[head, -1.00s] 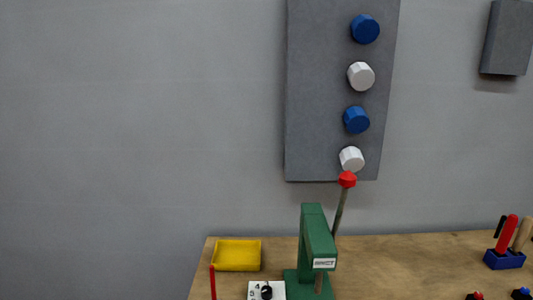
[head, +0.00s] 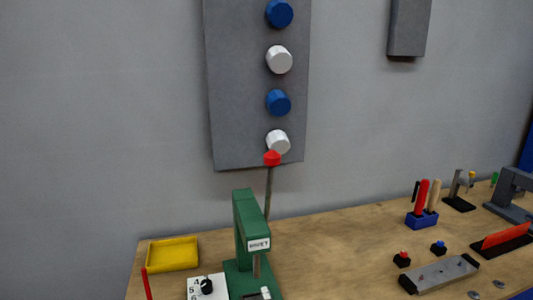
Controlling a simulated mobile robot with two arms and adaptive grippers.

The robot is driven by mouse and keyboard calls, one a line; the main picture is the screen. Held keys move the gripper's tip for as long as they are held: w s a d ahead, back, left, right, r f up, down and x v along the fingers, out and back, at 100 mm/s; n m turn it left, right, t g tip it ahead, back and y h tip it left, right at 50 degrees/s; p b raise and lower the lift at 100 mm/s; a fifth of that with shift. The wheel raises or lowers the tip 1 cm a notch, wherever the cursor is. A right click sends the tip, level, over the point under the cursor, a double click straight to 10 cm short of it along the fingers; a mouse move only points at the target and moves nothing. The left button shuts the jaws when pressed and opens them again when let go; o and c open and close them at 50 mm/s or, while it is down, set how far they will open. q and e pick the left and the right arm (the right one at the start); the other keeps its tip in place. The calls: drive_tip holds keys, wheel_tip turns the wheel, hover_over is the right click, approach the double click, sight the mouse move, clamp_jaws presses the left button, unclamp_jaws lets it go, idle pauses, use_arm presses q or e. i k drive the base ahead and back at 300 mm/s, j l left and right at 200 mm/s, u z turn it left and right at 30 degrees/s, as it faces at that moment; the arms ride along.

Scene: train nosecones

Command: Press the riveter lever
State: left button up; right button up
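The green riveter (head: 247,225) stands on the wooden bench (head: 335,235) in the head view, with a white label on its front. Its lever (head: 269,190) is a thin grey rod that rises steeply beside the body and ends in a red knob (head: 272,158). The lever is up. The riveter's base is partly cut off by the bottom edge of the picture. Neither of my grippers shows in the head view.
A yellow tray (head: 172,267) and a white numbered plate with a black knob (head: 206,286) are left of the riveter. To the right are a blue tool holder (head: 422,219) and a grey metal bar (head: 440,273). A wall panel (head: 235,90) hangs behind.

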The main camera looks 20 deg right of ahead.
sight(271, 158)
drive_tip(key=i+l, duration=0.1)
drive_tip(key=l, duration=1.5)
drive_tip(key=i, duration=0.05)
